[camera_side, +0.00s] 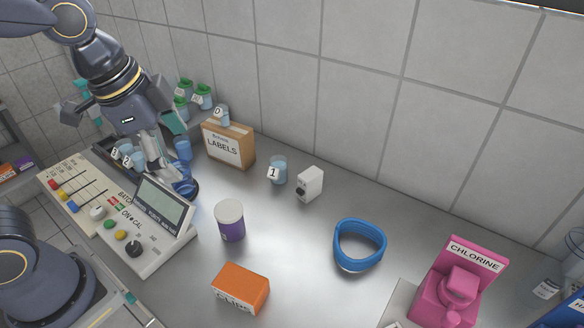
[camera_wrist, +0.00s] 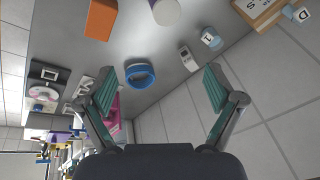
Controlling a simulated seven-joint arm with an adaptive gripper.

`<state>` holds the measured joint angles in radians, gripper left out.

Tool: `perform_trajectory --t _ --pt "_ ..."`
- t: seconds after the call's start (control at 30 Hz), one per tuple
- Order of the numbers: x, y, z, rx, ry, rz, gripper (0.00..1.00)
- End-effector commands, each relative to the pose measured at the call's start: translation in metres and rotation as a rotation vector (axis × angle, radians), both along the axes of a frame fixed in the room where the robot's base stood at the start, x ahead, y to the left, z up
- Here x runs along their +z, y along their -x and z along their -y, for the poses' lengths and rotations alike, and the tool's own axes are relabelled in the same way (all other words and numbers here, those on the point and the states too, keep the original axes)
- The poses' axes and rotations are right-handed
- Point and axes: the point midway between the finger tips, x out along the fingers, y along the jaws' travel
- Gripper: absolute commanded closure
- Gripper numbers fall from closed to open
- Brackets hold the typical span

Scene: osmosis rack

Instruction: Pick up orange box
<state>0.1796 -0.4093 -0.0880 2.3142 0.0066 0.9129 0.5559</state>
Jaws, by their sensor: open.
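The orange box (camera_side: 241,288) lies on the steel counter at the front middle in the side view, with dark lettering on its front face. It also shows at the top of the wrist view (camera_wrist: 101,18), cut off by the frame edge. My gripper (camera_side: 168,168) is at the back left of the counter in the side view, well away from the orange box. In the wrist view my gripper (camera_wrist: 160,88) has its two fingers spread wide with nothing between them.
A purple jar (camera_side: 230,221) with a white lid stands behind the box. A control panel (camera_side: 128,222) is to its left. A labels box (camera_side: 228,146) stands near the tiled wall.

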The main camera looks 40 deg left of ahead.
Motion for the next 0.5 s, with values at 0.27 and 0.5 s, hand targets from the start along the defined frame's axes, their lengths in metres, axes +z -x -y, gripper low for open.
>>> perform_trajectory --t 0.27,0.5 --pt "-0.066 0.003 0.101 -0.490 -0.113 -0.242 0.08" --pt "-0.097 0.019 0.119 -0.568 -0.139 -0.306 0.08"
